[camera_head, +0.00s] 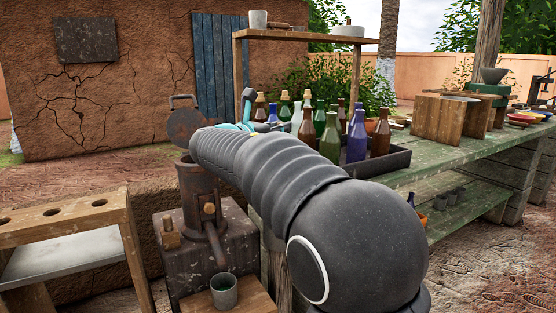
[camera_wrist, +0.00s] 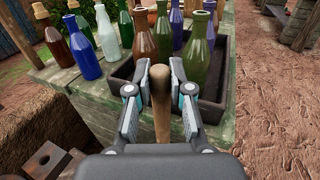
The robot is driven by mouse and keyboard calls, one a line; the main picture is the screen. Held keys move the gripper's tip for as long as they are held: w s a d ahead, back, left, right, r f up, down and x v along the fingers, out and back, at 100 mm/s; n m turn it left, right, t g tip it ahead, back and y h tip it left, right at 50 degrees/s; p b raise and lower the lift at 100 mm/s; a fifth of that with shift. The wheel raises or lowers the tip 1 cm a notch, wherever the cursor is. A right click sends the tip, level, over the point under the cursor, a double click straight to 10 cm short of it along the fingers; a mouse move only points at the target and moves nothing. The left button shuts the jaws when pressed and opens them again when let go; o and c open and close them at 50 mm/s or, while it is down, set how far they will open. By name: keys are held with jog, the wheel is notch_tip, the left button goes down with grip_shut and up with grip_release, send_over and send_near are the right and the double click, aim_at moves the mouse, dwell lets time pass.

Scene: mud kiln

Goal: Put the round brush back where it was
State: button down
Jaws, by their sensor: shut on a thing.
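My gripper (camera_wrist: 160,70) is shut on a wooden handle, which I take to be the round brush (camera_wrist: 161,100). The handle stands between the two fingers in the wrist view, and its rounded top shows between the fingertips. Its lower end runs down behind the gripper body, so no bristles show. In the head view my gripper (camera_head: 246,115) is partly hidden behind my arm, near the left end of the green bench (camera_head: 428,168), and the brush cannot be made out there.
A dark crate (camera_head: 397,164) with several bottles stands on the bench, close beyond my gripper. More bottles, including a blue one (camera_wrist: 84,60), stand left of it. A rusty press (camera_head: 200,200), a metal cup (camera_head: 223,291) and a wooden rack (camera_head: 70,216) are at the lower left.

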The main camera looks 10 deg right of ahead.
jog(key=shift+f+b, duration=0.3)
jog(key=shift+f, duration=2.15)
jog(key=c, duration=1.1)
grip_release()
jog(key=shift+o, duration=0.2)
jog(key=shift+r, duration=0.1)
